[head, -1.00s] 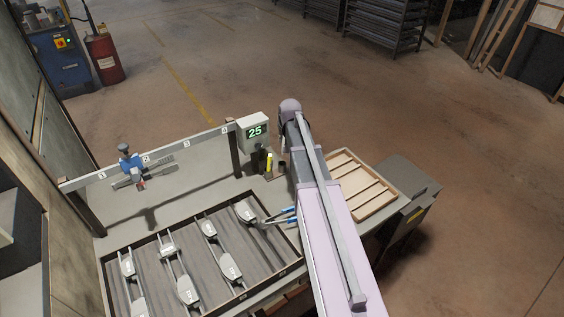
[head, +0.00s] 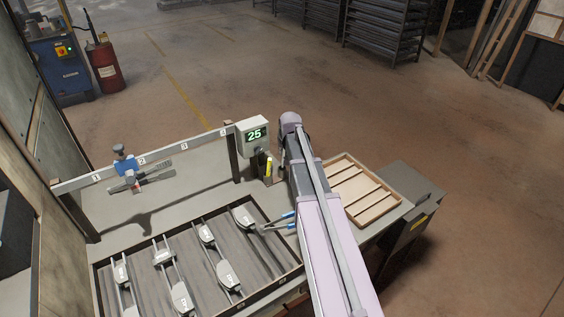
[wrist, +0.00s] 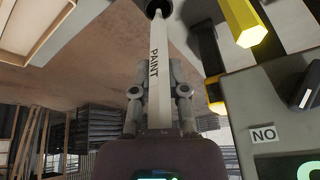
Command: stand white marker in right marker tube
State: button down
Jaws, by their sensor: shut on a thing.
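The white marker (wrist: 157,62), lettered PAINT, is held lengthwise between the two fingers of my gripper (wrist: 158,88) in the wrist view. Its far end meets a dark round part (wrist: 158,8) at the top edge of that view. I cannot tell whether this is the tube's mouth with the marker inside it, or a dark end of the marker. A yellow marker (head: 268,168) stands beside the display post, left of my arm; it also shows in the wrist view (wrist: 240,22). In the head view my arm hides my gripper, the white marker and the right tube.
A display box (head: 252,136) reading 25 stands close left of my arm. A tray of brake shoes (head: 100,285) lies in front, with blue-handled pliers (head: 280,221) at its right edge. A slatted wooden tray (head: 372,212) lies right of my arm.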

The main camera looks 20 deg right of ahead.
jog(key=shift+f+b, duration=2.1)
jog(key=shift+f, duration=0.2)
jog(key=shift+s, duration=0.1)
jog(key=c, duration=0.6)
grip_release()
jog(key=shift+r, duration=0.1)
jog(key=shift+c, duration=0.2)
jog(key=shift+f, duration=0.25)
jog(key=p+v, duration=1.2)
jog(key=v, duration=0.1)
jog(key=shift+s+r, duration=0.2)
jog(key=shift+r, duration=0.2)
jog(key=shift+d, duration=0.1)
